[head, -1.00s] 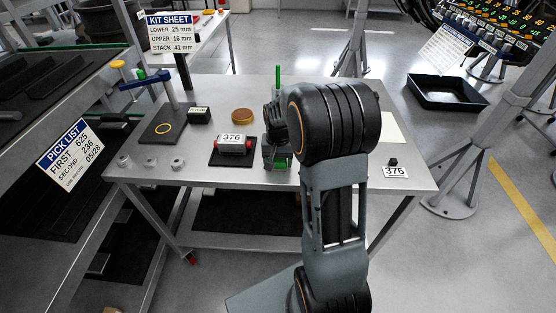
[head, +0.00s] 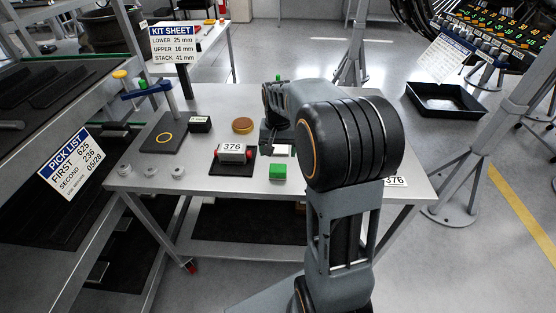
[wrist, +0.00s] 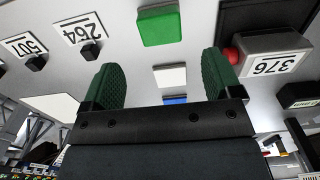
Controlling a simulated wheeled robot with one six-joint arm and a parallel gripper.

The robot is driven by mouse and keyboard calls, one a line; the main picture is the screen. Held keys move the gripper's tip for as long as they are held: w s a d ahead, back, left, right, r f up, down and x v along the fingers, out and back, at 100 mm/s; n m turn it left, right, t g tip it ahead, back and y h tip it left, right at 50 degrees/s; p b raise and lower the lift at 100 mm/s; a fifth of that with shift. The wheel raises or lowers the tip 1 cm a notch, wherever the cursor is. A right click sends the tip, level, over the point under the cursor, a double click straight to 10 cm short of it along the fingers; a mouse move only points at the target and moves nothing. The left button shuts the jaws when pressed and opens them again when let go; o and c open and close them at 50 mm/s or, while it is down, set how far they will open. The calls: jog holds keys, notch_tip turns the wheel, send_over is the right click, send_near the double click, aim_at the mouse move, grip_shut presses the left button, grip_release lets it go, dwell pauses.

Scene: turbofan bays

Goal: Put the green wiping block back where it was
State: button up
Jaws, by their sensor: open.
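The green wiping block (head: 278,172) lies on the grey workbench (head: 225,188) near its front edge, right of the box labelled 376. In the wrist view the green block (wrist: 159,24) is ahead of my fingertips, apart from them, with bare bench around it. My gripper (wrist: 166,65) is open, its two green fingers spread with nothing between them. In the head view my gripper (head: 275,142) is behind the block, partly hidden by my arm. A white flat piece (wrist: 171,76) and a blue one (wrist: 175,99) show between and below the fingers.
The grey box labelled 376 (head: 232,153) with red ends sits on a black mat left of the block. A brown round disc (head: 243,125) lies behind it. Several small metal rings (head: 150,171) are at the left front.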

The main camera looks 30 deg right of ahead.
jog(key=s+a+r+n+t, duration=0.1)
jog(key=s+a+n, duration=0.2)
jog(key=s+a, duration=0.2)
jog(key=s+a+r+n+t, duration=0.1)
jog(key=s+a+n+t, duration=0.1)
jog(key=s, duration=0.9)
jog(key=a+n, duration=0.1)
jog(key=a, duration=0.1)
jog(key=shift+a, duration=0.4)
jog(key=shift+r, duration=0.15)
jog(key=shift+r+t+p, duration=0.3)
jog(key=shift+r+p, duration=0.6)
jog(key=shift+r, duration=0.05)
jog(key=shift+c, duration=0.3)
